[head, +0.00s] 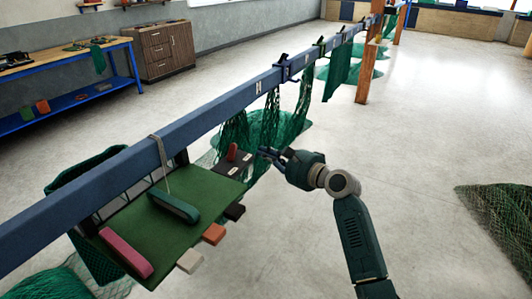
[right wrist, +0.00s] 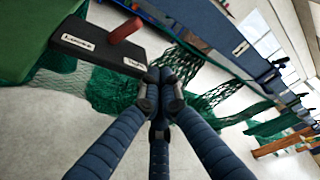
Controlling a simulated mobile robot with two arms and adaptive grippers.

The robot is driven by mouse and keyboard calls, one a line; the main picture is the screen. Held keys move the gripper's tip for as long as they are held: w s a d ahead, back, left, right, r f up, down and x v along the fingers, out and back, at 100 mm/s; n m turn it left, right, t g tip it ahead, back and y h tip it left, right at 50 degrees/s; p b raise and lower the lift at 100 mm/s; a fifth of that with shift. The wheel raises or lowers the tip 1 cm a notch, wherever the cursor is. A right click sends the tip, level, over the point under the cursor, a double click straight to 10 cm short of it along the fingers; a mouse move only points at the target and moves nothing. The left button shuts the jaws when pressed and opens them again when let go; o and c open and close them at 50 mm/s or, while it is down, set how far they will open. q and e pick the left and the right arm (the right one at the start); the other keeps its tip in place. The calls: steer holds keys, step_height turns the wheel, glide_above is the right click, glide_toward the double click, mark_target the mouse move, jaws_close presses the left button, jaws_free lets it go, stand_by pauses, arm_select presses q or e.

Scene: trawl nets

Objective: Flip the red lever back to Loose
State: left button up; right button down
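The red lever (head: 232,152) stands up from a dark block (head: 236,168) at the far end of a green board. In the right wrist view the red lever (right wrist: 126,30) rises at a tilt from the black block (right wrist: 95,47). My left gripper is not in view.
The green board (head: 195,190) also bears a pink handle (head: 126,252), a green handle (head: 173,206) and several small blocks on its edge. A long blue rail (head: 180,130) runs behind it. Green nets (head: 262,130) hang close behind my right gripper.

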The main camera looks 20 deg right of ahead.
mark_target(246, 157)
steer(key=w+a+p, duration=0.2)
steer(key=w+a, duration=0.1)
steer(key=w+a+p, duration=0.1)
steer(key=shift+w+a+r, duration=0.2)
steer(key=shift+w+r, duration=0.05)
steer(key=shift+w, duration=0.1)
steer(key=shift+s+a+r+p, duration=0.25)
steer(key=shift+s+a+p, duration=0.1)
steer(key=shift+s, duration=0.05)
steer(key=shift+f, duration=0.1)
steer(key=shift+w, duration=0.1)
